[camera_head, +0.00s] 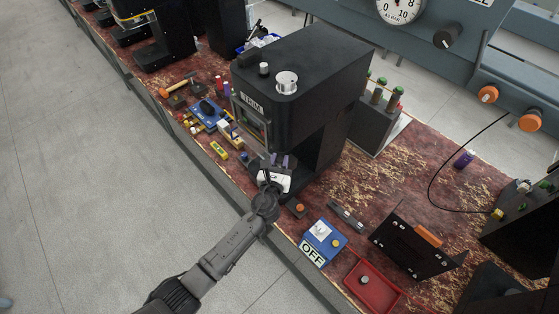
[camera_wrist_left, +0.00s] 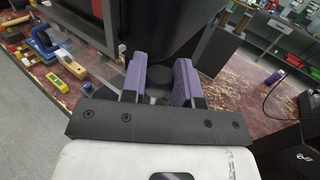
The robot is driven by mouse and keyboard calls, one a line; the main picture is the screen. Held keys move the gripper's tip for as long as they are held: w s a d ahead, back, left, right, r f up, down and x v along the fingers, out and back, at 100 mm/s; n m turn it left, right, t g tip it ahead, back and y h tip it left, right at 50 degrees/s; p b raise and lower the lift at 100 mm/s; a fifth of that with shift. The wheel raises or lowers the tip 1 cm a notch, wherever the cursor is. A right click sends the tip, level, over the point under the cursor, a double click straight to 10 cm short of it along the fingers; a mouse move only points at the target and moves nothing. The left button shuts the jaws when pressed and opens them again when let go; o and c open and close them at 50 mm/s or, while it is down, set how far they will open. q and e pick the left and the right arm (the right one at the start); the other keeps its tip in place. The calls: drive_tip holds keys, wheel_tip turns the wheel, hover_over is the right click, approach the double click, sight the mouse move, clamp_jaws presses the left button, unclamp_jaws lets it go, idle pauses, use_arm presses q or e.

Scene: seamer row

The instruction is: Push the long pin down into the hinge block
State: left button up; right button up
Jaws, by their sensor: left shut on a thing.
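My left gripper (camera_head: 279,161) has purple fingers and reaches in under the front of the black seamer (camera_head: 310,75). In the left wrist view, the fingers (camera_wrist_left: 160,82) stand on either side of a dark round part (camera_wrist_left: 155,76), with a little grey metal below it. The gripper is shut on this part; I cannot tell whether it is the long pin's head. A small grey metal block (camera_head: 346,216) lies on the bench right of the gripper; I cannot tell whether it is the hinge block. No long pin shows clearly. My right gripper is not in view.
A blue OFF switch box (camera_head: 322,243), a red tray (camera_head: 371,287) and a black plate stand (camera_head: 415,247) stand right of my arm. A blue clamp-like tool (camera_head: 208,115) and a yellow level (camera_head: 219,150) lie left. The bench behind the grey block is mostly clear.

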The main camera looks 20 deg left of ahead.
use_arm(q)
drive_tip(key=shift+f+b, duration=1.25)
drive_tip(key=shift+f, duration=0.2)
drive_tip(key=o, duration=1)
drive_tip(key=s, duration=0.4)
drive_tip(key=s+d, duration=0.1)
drive_tip(key=s, duration=0.4)
drive_tip(key=s+d, duration=0.1)
drive_tip(key=s, duration=0.3)
drive_tip(key=shift+s, duration=0.35)
